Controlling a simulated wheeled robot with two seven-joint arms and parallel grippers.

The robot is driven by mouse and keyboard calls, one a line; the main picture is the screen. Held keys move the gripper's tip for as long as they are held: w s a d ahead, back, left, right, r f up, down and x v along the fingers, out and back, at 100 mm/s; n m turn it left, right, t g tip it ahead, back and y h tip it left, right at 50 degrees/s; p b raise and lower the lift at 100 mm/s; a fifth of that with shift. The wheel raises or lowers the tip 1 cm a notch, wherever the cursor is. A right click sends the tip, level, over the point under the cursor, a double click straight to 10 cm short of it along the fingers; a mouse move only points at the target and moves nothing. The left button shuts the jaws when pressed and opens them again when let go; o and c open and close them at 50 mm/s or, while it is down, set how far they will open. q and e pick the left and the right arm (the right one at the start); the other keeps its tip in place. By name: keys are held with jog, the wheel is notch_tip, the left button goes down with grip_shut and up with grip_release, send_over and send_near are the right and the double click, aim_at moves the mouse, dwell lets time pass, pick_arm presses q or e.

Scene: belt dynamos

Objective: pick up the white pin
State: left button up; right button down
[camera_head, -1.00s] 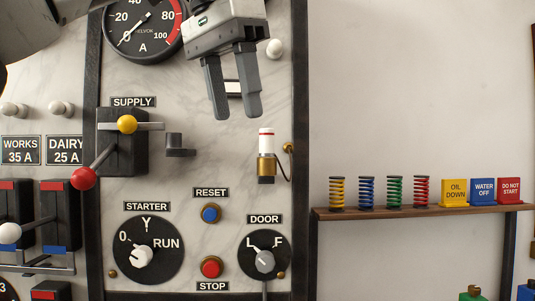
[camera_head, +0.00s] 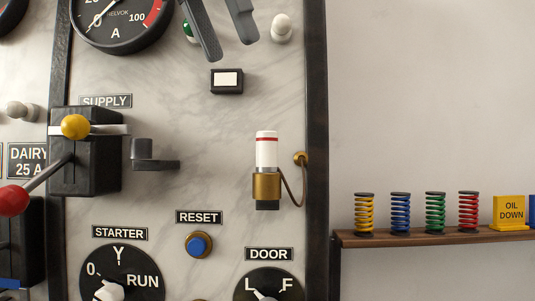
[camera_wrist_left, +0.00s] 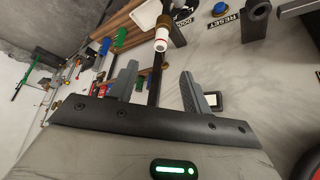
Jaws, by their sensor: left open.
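The white pin (camera_head: 266,150) is a white cylinder with a red band near its top. It stands upright in a brass socket (camera_head: 266,186) on the marble panel, and a thin cord runs from the socket to a brass fitting at its right. My left gripper (camera_head: 228,46) is open and empty, above and left of the pin, with its fingers pointing down. In the left wrist view the pin (camera_wrist_left: 161,41) shows beyond and between the two open fingers (camera_wrist_left: 157,86), apart from them. My right gripper is not in view.
A lever switch with a yellow knob (camera_head: 75,126) and a dark handle (camera_head: 155,160) stick out left of the pin. A small framed white window (camera_head: 227,80) is below the gripper. A shelf (camera_head: 430,238) with coloured springs is at right.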

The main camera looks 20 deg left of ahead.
aim_at(267, 138)
pick_arm(q)
jog(key=x, duration=1.3)
jog(key=shift+w+f, duration=0.15)
jog(key=shift+w, duration=0.1)
jog(key=shift+c, duration=0.3)
grip_shut()
